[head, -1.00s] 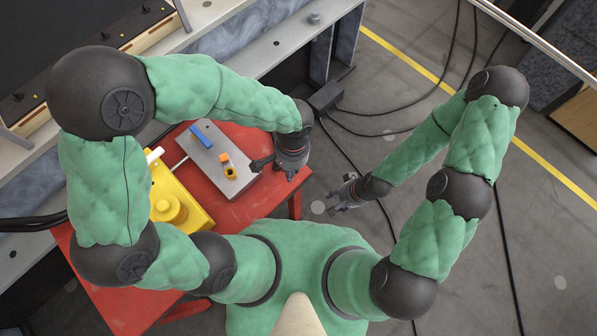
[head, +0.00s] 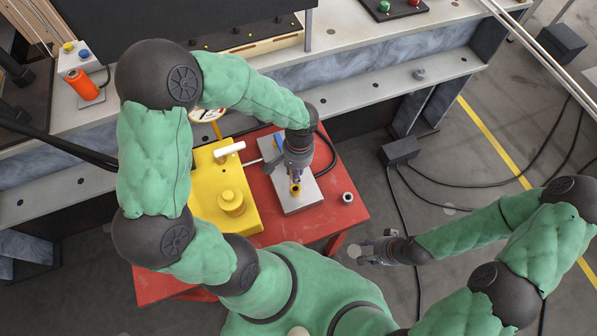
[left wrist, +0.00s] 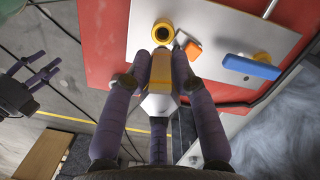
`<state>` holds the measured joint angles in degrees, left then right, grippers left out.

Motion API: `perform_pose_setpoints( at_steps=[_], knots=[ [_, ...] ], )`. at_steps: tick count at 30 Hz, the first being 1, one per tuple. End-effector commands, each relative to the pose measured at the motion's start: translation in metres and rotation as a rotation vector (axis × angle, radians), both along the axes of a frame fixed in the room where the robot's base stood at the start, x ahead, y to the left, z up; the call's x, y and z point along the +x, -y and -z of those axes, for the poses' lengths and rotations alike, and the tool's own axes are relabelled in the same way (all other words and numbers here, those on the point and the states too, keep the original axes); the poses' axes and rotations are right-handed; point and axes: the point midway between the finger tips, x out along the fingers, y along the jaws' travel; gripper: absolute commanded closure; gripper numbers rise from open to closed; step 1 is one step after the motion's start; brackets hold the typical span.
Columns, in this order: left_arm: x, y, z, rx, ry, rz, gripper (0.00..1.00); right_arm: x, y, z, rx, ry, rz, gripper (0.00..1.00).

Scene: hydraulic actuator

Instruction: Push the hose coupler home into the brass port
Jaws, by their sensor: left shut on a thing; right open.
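The brass port (head: 295,189) is a yellow ring with a dark hole on the grey plate (head: 305,203); it also shows in the left wrist view (left wrist: 163,31). My left gripper (head: 296,174) is right above the port, seen from above. In the left wrist view its fingers are shut on the hose coupler (left wrist: 158,103), a grey body with a yellow-orange banded part. The coupler points toward the port, with its far end close to it in the picture; I cannot tell whether they touch. My right gripper (head: 375,250) is open and empty, right of the table.
The plate lies on a red table (head: 266,207). Near the port are an orange block (left wrist: 190,49) and a blue handle (left wrist: 252,66). A yellow unit (head: 210,196) stands left of the plate. A small grey ring (head: 347,198) lies right of it. A black hose (head: 331,150) curves beside my left gripper.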

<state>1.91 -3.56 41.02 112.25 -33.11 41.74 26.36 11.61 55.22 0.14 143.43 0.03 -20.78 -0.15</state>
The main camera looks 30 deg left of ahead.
Motion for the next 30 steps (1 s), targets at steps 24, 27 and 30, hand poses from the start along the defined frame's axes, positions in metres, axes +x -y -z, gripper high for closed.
perform_pose_setpoints(
  at_steps=[24, 27, 30],
  knots=[
    [0.000, 0.000, 0.010, -0.003, 0.009, -0.002, 1.00, 0.000, 0.000, 0.012, 0.000, 0.000, 0.000, 0.52],
    [0.000, 0.000, 0.013, -0.003, 0.009, -0.002, 1.00, 0.000, 0.000, 0.014, 0.000, 0.000, 0.000, 0.52],
    [0.000, 0.000, 0.015, -0.002, 0.009, -0.002, 1.00, 0.000, 0.000, 0.016, 0.000, 0.000, 0.000, 0.52]
  ],
)
